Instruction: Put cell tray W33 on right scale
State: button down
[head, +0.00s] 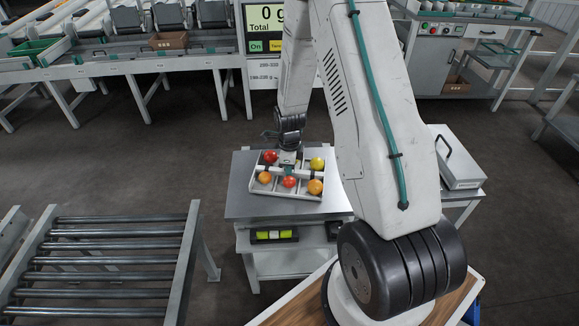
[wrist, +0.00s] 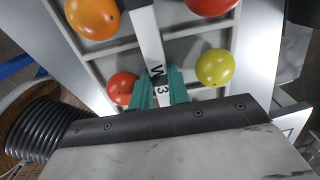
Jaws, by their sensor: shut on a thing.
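Cell tray W33 (head: 283,193) is a light grey tray with cells holding red, orange and yellow tomatoes. My gripper (head: 288,166) is above its middle. In the wrist view, the teal fingers of my gripper (wrist: 163,88) are shut on the tray's white centre bar (wrist: 147,36), whose label is partly covered. The tray is over the steel plate of a scale (head: 238,194); I cannot tell whether it touches. The display (head: 266,18) behind reads 0 g, Total. Its top is partly cut off.
A roller conveyor (head: 100,265) stands at the left front. A grey case with a handle (head: 459,160) lies on a stand right of the scale. A sorting line (head: 130,65) runs along the back left, and a control cabinet (head: 435,60) stands at the back right.

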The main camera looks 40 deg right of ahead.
jog(key=shift+f, duration=0.25)
dwell(0.7)
jog(key=c, duration=1.3)
grip_release()
jog(key=shift+c, duration=1.4)
jog(key=shift+r, duration=3.5)
